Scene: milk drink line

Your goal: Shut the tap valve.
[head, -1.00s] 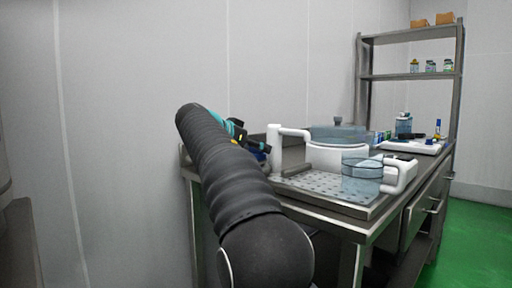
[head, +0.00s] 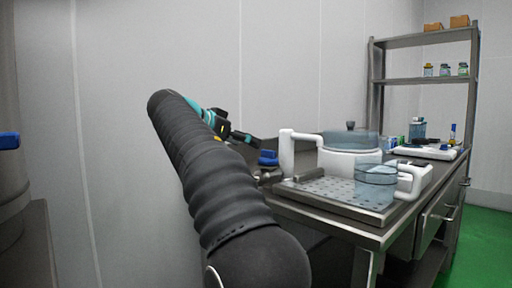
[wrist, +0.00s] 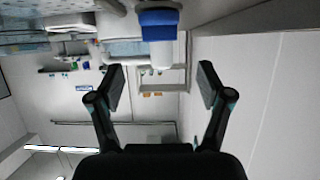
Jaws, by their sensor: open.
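The tap body is mostly hidden in the head view.
A perforated tray (head: 335,187), a clear jug (head: 376,182) and a white lidded pot (head: 348,164) stand on the table (head: 330,222). A white arm-shaped pipe (head: 287,152) rises near the handle. Another blue handle (head: 8,140) shows by a large vessel at the far left.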

